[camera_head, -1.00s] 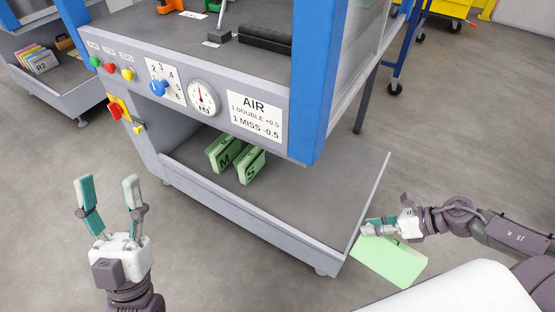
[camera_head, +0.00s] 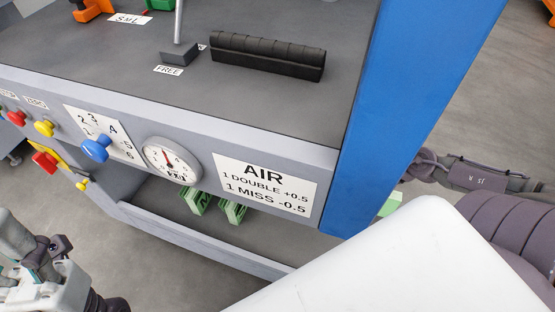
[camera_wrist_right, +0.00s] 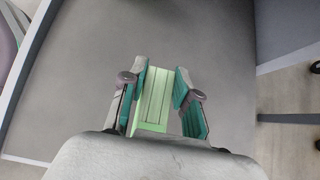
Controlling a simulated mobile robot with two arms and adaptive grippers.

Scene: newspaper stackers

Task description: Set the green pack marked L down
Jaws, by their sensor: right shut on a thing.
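My right gripper (camera_wrist_right: 160,85) is shut on a light green pack (camera_wrist_right: 153,100) in the right wrist view. The pack sits between the two teal-padded fingers, above a plain grey surface; no letter shows on it. Two green packs, one (camera_head: 197,203) and another (camera_head: 232,212), stand on the lower shelf (camera_head: 190,240) under the machine. My left gripper (camera_head: 30,245) is partly cut off at the lower left, apart from the shelf.
The blue post (camera_head: 405,120) stands at the right of the machine. A white sign (camera_head: 266,188), a gauge (camera_head: 172,160) and knobs are on its front. A black ribbed block (camera_head: 268,57) lies on the upper surface. The grey surface below the held pack looks bare.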

